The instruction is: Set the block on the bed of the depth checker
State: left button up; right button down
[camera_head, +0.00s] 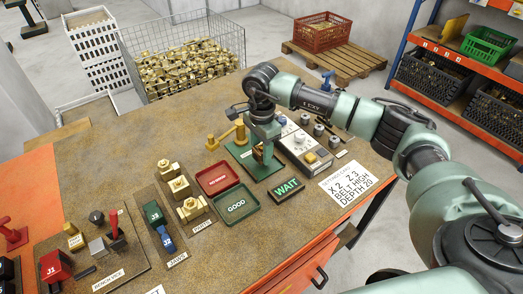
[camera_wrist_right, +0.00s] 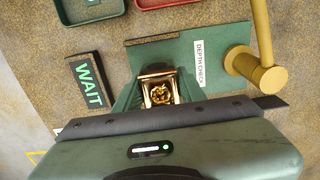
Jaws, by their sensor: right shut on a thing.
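My right gripper (camera_head: 262,150) is shut on a brass block (camera_wrist_right: 160,92), which sits between the fingers in the wrist view. The block is mostly hidden by the gripper in the head view. The depth checker has a flat green bed (camera_wrist_right: 150,58) with a DEPTH CHECK label and a brass post with an arm (camera_wrist_right: 258,72) at its side; its bed also shows in the head view (camera_head: 275,176). The gripper and block are over the bed, with the post beside them. I cannot tell whether the block touches the bed. My left gripper is not in view.
A red tray (camera_head: 218,177) and a green GOOD tray (camera_head: 236,207) lie left of the checker. A WAIT sign (camera_head: 286,190) lies in front. A grey control box (camera_head: 305,147) stands close on the right. Several brass parts stand on a board (camera_head: 168,196) further left.

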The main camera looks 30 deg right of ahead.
jog(key=shift+f+b, duration=1.3)
jog(key=shift+b, duration=0.2)
dwell(1.6)
jog(key=c, duration=0.8)
grip_release()
jog(key=shift+c, duration=0.2)
jog(key=shift+o, duration=0.4)
jog(key=o, duration=0.4)
jog(key=shift+f, duration=0.1)
jog(key=shift+r, duration=0.2)
jog(key=shift+r+p, duration=1.85)
jog(key=shift+r, duration=1.5)
